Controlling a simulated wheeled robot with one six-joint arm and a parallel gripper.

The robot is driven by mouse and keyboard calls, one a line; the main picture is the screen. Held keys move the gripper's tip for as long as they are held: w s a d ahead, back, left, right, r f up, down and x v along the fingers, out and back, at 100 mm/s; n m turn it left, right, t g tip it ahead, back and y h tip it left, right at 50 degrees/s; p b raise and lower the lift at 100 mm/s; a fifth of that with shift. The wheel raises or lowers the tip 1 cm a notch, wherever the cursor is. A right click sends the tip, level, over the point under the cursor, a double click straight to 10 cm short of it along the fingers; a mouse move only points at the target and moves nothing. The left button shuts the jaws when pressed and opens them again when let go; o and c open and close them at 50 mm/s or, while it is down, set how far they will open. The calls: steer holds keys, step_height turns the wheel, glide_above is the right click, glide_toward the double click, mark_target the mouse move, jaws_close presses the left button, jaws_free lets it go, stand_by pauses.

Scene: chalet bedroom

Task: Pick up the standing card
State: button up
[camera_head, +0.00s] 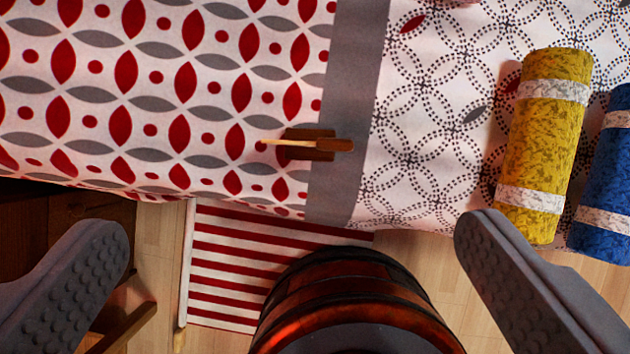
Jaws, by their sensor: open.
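A thin brown upright piece on a small dark brown block, which looks like the standing card (336,145), is on the bed cover. I see it almost edge-on from above, so its face is hidden. It is near the bed's edge, partly over the grey stripe of the cover. My gripper (292,230) is open and empty, its two grey fingers wide apart at the lower left and lower right. The card lies above the fingertips in the picture, between them sideways and apart from both.
The bed (190,70) has a patterned cover. A yellow roll (545,140) and a blue roll (606,180) lie at the right. A dark red, barrel-like round object (345,290) fills the bottom middle. A red-striped mat (235,255) lies on the wooden floor, with dark furniture (90,215) at left.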

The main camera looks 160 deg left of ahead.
mark_target(307, 144)
steer(key=w+f+g, duration=0.1)
steer(key=f, duration=0.7)
steer(key=w+f+g, duration=0.2)
steer(key=f, duration=0.6)
steer(key=w+f+g, duration=0.1)
steer(key=f+g, duration=0.1)
steer(key=f, duration=0.7)
steer(key=shift+w+a+m, duration=0.1)
steer(key=shift+w+m, duration=0.2)
steer(key=shift+w, duration=0.05)
steer(key=shift+f, duration=0.85)
steer(key=c, duration=0.6)
